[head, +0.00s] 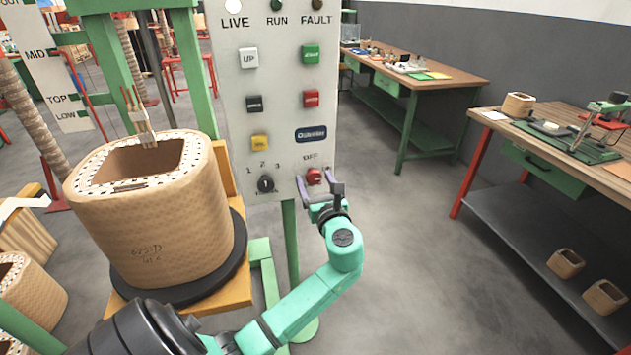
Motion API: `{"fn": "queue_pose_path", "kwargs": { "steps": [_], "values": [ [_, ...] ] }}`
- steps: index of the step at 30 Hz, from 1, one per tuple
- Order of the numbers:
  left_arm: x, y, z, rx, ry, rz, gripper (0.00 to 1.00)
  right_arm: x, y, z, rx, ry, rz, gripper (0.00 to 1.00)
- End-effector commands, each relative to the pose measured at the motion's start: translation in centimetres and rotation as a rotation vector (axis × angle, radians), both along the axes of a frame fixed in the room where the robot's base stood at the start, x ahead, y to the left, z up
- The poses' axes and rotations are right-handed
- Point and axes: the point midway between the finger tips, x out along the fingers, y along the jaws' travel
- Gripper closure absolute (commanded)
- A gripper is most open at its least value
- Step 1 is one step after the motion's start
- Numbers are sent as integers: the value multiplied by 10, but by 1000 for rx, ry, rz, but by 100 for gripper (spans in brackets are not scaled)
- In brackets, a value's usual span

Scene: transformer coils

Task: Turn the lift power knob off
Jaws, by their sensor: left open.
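The red lift power knob (314,176) sits low on the right side of the white control panel (228,120), just under the label "OFF". My left gripper (319,187) is open at the panel's lower right corner. Its two fingers stand on either side of the knob, apart from each other. I cannot tell whether either finger touches the knob. The knob's exact pointing direction is too small to read. The "LIVE" lamp (233,6) is white and bright, while the "RUN" and "FAULT" lamps look dark. My right gripper is not in view.
A black selector marked 1 2 3 (265,184) sits left of the knob, with several push buttons above. A large wrapped coil (160,225) stands on a black disc left of the panel. Workbenches (440,75) stand at the right. The grey floor between is clear.

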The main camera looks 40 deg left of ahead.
Motion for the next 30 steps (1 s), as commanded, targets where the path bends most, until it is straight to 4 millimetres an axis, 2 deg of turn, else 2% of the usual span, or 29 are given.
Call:
{"fn": "queue_pose_path", "kwargs": {
  "steps": [5,7,9,12,23,30],
  "values": [
    [0,0,0,0,0,0,20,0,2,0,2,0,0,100],
    [0,0,0,-1,-1,0,39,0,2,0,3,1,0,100],
    [0,0,0,-1,0,0,65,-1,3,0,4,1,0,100],
    [0,0,0,-1,0,-1,100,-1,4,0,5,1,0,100],
    [0,0,-1,-29,-38,0,100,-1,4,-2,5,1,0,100],
    [0,-1,-2,-108,-151,-1,100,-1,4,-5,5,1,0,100]
  ]
}}
